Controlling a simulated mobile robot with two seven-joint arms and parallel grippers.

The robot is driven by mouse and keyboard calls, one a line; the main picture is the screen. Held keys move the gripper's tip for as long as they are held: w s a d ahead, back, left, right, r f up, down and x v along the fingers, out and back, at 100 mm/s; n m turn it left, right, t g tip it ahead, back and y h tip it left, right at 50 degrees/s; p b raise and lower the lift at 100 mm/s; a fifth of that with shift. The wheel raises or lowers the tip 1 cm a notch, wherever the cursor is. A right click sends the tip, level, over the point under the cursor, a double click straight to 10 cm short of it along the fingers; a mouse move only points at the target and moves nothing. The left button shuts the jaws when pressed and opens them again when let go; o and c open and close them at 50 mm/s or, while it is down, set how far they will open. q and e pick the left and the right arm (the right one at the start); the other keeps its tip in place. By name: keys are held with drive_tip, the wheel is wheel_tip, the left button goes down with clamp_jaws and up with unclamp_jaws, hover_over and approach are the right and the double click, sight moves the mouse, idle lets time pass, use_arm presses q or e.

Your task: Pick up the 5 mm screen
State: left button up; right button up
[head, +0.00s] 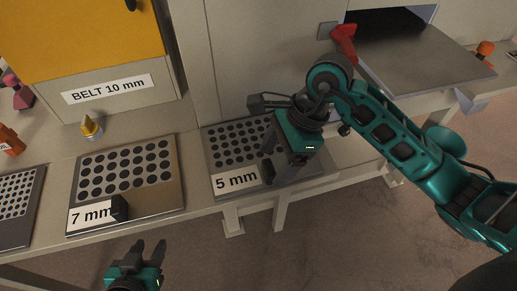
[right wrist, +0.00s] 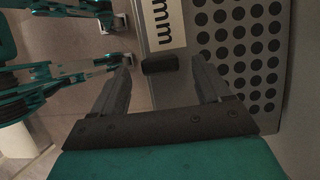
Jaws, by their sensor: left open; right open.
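The 5 mm screen (head: 213,157) is a grey plate with dark round holes and a white "5 mm" label, lying on the bench. Its right part is hidden behind my right gripper (head: 281,172), which is open and points down at the screen's front right area. In the right wrist view the screen (right wrist: 213,27) fills the right side. A small black handle (right wrist: 160,64) on its edge appears between the open fingertips of my right gripper (right wrist: 163,68); I cannot tell whether they touch it. My left gripper (head: 149,247) is open and empty, below the bench's front edge.
The 7 mm screen (head: 176,178), with a black handle (head: 119,208), lies to the left, and another screen (head: 32,225) at the far left. A yellow-tipped cone (head: 91,128) stands behind. A grey tray (head: 420,62) and red handle (head: 345,42) are at the back right.

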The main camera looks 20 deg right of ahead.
drive_tip(key=shift+x, duration=1.1)
drive_tip(key=c, duration=1.3)
drive_tip(key=shift+r, duration=0.1)
clamp_jaws()
